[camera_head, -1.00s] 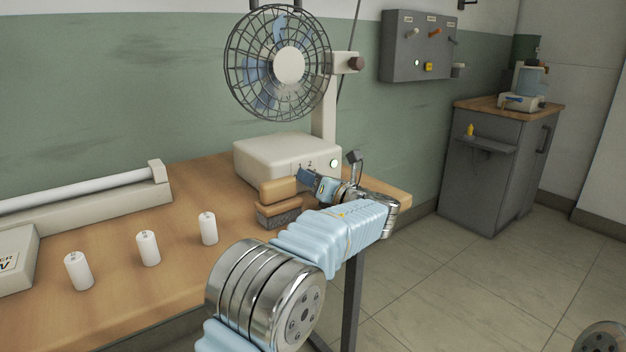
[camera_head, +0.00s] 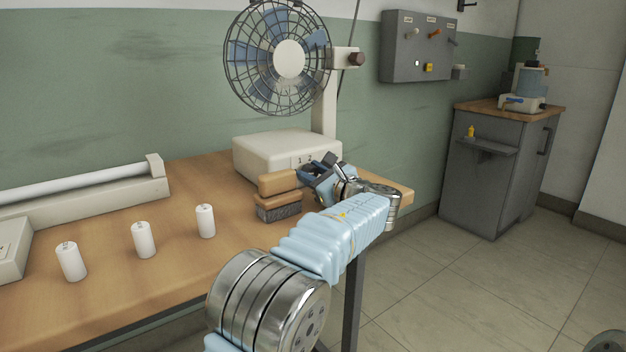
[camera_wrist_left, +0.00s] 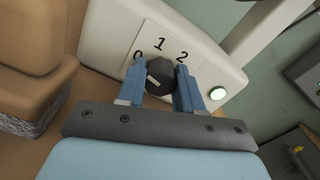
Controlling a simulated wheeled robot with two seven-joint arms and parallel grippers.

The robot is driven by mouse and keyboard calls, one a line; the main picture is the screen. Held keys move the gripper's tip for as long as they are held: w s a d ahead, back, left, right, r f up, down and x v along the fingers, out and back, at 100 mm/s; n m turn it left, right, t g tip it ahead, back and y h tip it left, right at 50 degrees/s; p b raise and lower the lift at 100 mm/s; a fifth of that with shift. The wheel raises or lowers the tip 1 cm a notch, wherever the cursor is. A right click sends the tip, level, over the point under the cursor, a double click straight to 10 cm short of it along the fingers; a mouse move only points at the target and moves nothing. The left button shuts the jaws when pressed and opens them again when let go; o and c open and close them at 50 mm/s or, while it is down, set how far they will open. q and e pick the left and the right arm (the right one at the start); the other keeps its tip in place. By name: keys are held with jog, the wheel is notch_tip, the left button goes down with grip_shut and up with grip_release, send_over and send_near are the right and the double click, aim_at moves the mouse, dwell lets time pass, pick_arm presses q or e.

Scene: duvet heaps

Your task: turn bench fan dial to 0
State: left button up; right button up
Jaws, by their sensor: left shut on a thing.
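The bench fan (camera_head: 283,150) stands on the wooden bench, its blue-bladed cage above a cream base. In the left wrist view, its dark faceted dial (camera_wrist_left: 160,68) sits on a pale plate marked 0, 1 and 2. A short pale mark shows on the dial's face; I cannot tell exactly which number it lines up with. My left gripper (camera_head: 314,170) is at the front of the base, its blue fingers (camera_wrist_left: 160,82) on either side of the dial, shut on it. The gripper hides the dial in the head view. My right gripper is not in view.
A wood-backed brush (camera_head: 279,197) lies just left of my left gripper. Several white cylinders (camera_head: 144,240) stand on the bench (camera_head: 185,265). A grey cabinet (camera_head: 490,180) stands at the right beyond open floor.

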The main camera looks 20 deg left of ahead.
pick_arm(q)
jog(key=shift+f+n+b, duration=0.1)
jog(key=shift+n+b, duration=0.5)
jog(key=shift+n, duration=0.6)
jog(key=o, duration=1)
jog(key=shift+o, duration=0.2)
jog(key=v, duration=1.3)
jog(key=shift+s+d+b, duration=0.25)
jog(key=shift+d+b, duration=0.05)
jog(key=shift+b, duration=0.05)
